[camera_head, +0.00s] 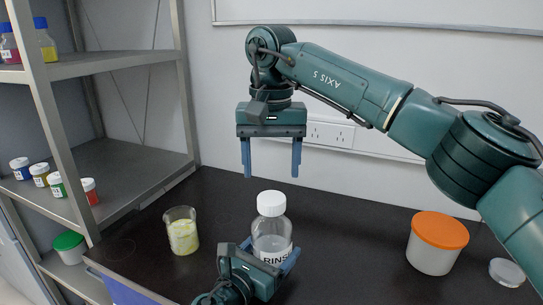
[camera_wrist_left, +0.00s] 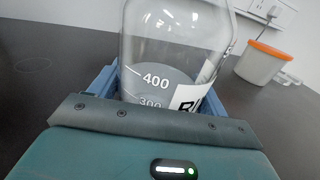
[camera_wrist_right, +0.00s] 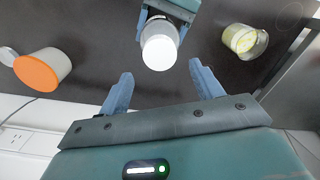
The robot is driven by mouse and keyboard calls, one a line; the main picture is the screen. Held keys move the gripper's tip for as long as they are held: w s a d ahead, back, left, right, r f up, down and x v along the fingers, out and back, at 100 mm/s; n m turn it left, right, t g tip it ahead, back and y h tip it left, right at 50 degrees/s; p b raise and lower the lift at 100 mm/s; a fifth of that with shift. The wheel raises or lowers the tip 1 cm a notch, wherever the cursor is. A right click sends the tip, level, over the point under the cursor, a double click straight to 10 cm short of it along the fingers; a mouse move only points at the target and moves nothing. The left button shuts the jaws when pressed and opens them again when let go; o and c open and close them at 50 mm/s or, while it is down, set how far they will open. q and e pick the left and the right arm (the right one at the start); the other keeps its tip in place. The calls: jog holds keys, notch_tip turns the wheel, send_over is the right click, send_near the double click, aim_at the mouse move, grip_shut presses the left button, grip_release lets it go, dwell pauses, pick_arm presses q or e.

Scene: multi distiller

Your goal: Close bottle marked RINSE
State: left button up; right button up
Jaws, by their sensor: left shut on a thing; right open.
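The clear bottle marked RINSE (camera_head: 272,240) stands upright on the dark bench, with a white cap (camera_head: 271,203) on its neck. My left gripper (camera_head: 275,262) is shut around the bottle's lower body; the bottle also shows close up in the left wrist view (camera_wrist_left: 172,55), with grey liquid near the 400 mark. My right gripper (camera_head: 271,172) is open and empty, pointing down above the cap with a gap between. In the right wrist view the white cap (camera_wrist_right: 159,50) lies beyond the two open fingers (camera_wrist_right: 160,85). Whether the cap is screwed tight cannot be told.
A beaker of yellow stuff (camera_head: 182,232) stands left of the bottle. A white tub with an orange lid (camera_head: 436,243) and a small clear lidded dish (camera_head: 506,272) are at the right. A shelf rack (camera_head: 110,165) with small bottles stands at the left.

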aim_at(272, 198)
notch_tip(272, 198, down, 7)
dwell(0.3)
